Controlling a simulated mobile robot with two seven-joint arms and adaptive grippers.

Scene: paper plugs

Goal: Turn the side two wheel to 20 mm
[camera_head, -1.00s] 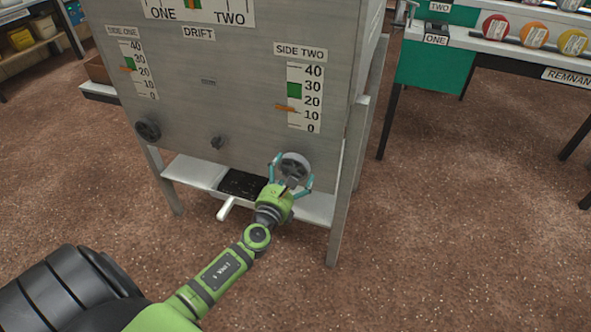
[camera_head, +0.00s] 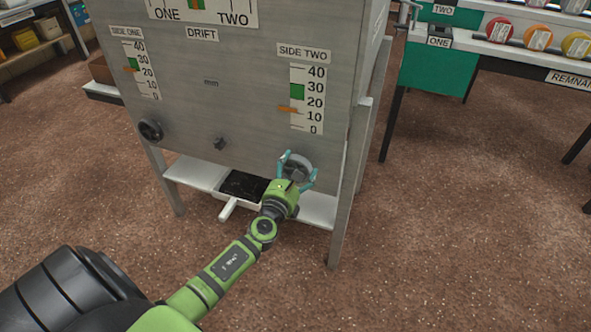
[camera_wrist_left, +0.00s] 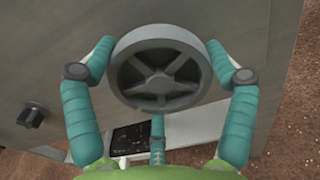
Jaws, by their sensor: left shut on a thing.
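The side two wheel (camera_head: 297,168) is a grey spoked handwheel low on the right of the grey metal panel. My left gripper (camera_head: 298,169) is shut on it, with teal fingers on opposite sides of its rim. In the left wrist view the wheel (camera_wrist_left: 160,70) sits between the fingers, its face and spokes clear. Above it, the SIDE TWO scale (camera_head: 307,100) runs from 0 to 40. Its orange pointer (camera_head: 288,109) stands between 10 and 20, below the green band (camera_head: 298,91). My right gripper is not in view.
The SIDE ONE scale (camera_head: 147,70) and its dark wheel (camera_head: 150,130) are on the panel's left. A small dark knob (camera_head: 219,143) sits between the wheels. A white-handled black tray (camera_head: 228,208) is on the shelf below. A green-fronted bench (camera_head: 432,68) stands right; floor between is clear.

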